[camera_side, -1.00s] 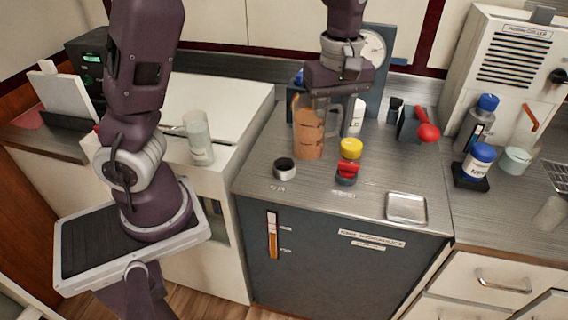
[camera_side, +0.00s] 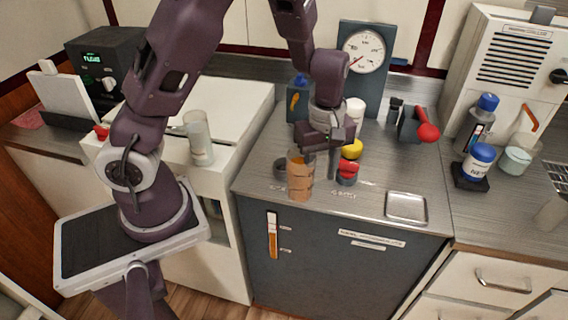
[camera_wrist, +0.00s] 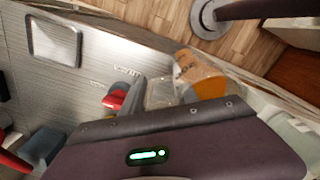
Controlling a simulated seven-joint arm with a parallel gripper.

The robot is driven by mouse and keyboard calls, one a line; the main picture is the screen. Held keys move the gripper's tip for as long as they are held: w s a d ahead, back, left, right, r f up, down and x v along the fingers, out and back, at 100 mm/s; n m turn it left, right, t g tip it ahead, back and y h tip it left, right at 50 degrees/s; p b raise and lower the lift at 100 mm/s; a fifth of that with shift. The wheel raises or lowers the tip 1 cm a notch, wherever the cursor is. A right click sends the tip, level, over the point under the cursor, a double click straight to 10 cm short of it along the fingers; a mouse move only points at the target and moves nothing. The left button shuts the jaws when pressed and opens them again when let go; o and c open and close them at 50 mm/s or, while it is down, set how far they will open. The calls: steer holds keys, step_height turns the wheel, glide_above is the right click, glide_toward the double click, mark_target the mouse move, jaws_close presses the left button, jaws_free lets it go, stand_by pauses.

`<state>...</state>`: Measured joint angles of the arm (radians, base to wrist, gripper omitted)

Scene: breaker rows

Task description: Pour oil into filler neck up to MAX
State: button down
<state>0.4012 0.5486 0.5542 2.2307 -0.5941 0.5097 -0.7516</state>
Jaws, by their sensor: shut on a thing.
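A clear measuring jug (camera_side: 300,180) with amber oil and dark markings stands out at the front of the dark cabinet's top in the side view. My gripper (camera_side: 327,146) is shut on the jug's handle side, to the right of the jug. The jug looks close to upright. It also shows in the wrist view (camera_wrist: 205,85), with the amber oil inside. The dark filler neck (camera_side: 280,168) is just left of and behind the jug, which partly hides it. The sight gauge (camera_side: 272,238) on the cabinet front shows amber beside two small labels, too small to read.
A red-topped fitting (camera_side: 347,171) and a yellow cap (camera_side: 351,149) stand close right of my gripper. A metal tray (camera_side: 405,207) lies at the front right. A dial (camera_side: 364,52) stands behind. A glass (camera_side: 199,140) stands on the left counter.

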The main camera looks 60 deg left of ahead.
steer(key=shift+f, duration=1.25)
steer(key=shift+a, duration=0.15)
steer(key=shift+w+a+r+g+h, duration=0.2)
steer(key=shift+a+h, duration=0.2)
steer(key=shift+h, duration=0.6)
steer(key=shift+w+a+r+g+h, duration=0.1)
steer(key=shift+a+r+g+h, duration=0.2)
steer(key=shift+h, duration=0.7)
steer(key=shift+a+f+h, duration=0.1)
steer(key=shift+a+h, duration=0.4)
steer(key=shift+h, duration=0.5)
steer(key=shift+w+a+g+h, duration=0.1)
steer(key=shift+a+g+h, duration=0.25)
steer(key=shift+h, duration=0.35)
steer(key=shift+a+f+h, duration=0.1)
steer(key=shift+h, duration=0.7)
steer(key=shift+f+g+h, duration=0.25)
steer(key=shift+g+h, duration=0.1)
steer(key=shift+h, duration=0.75)
stand_by(1.0)
